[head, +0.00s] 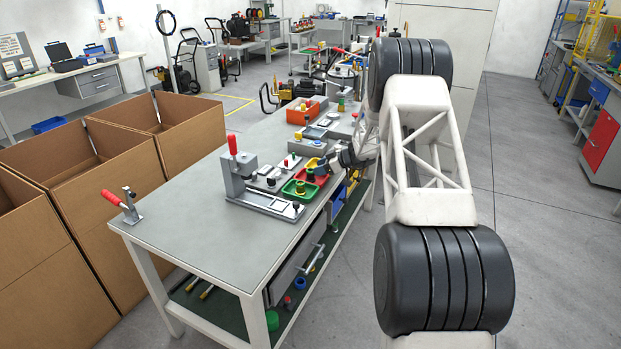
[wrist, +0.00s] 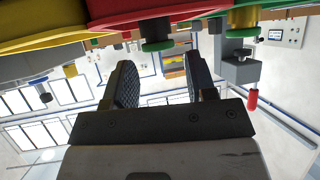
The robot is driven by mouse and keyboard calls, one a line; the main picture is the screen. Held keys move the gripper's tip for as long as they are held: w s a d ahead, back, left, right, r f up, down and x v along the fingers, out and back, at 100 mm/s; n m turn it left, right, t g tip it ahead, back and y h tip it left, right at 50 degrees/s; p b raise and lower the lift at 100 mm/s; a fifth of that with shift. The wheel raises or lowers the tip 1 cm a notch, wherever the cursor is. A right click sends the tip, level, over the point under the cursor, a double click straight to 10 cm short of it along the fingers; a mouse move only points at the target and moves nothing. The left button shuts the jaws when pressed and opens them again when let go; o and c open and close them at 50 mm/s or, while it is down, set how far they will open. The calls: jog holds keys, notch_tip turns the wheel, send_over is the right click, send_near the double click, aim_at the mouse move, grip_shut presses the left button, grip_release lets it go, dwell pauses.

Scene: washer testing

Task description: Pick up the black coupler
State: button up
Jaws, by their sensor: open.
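My gripper (head: 323,164) is low over the group of small coloured trays on the workbench in the head view. In the upside-down wrist view, its two dark fingers (wrist: 162,82) are apart with nothing between them. A red tray (wrist: 115,12) lies across the top of that view, above the fingers. A part with a dark stem and green end (wrist: 157,45) stands at the tray, nearly in line with the finger gap. A small dark piece (wrist: 45,97) shows at the left. I cannot tell which part is the black coupler; in the head view it is too small or hidden.
A green tray (head: 292,188) with yellow parts is beside the red one. A grey press with a red handle (head: 232,145) stands nearer on the workbench (head: 185,215). An orange bin (head: 318,104) is behind. The bench's near left is mostly clear; cardboard boxes (head: 78,170) stand alongside.

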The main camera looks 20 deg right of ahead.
aim_at(311, 171)
jog(key=shift+x, duration=2.6)
jog(key=shift+d+f, duration=0.15)
jog(key=shift+c, duration=0.3)
jog(key=c, duration=0.8)
jog(key=shift+o, duration=0.2)
jog(key=shift+r, duration=1.75)
jog(key=s+a, duration=0.1)
jog(key=s, duration=0.4)
jog(key=s+a+r, duration=0.1)
jog(key=s, duration=0.4)
jog(key=s+a, duration=0.1)
jog(key=s, duration=0.4)
jog(key=shift+s+r, duration=0.25)
jog(key=shift+s, duration=0.05)
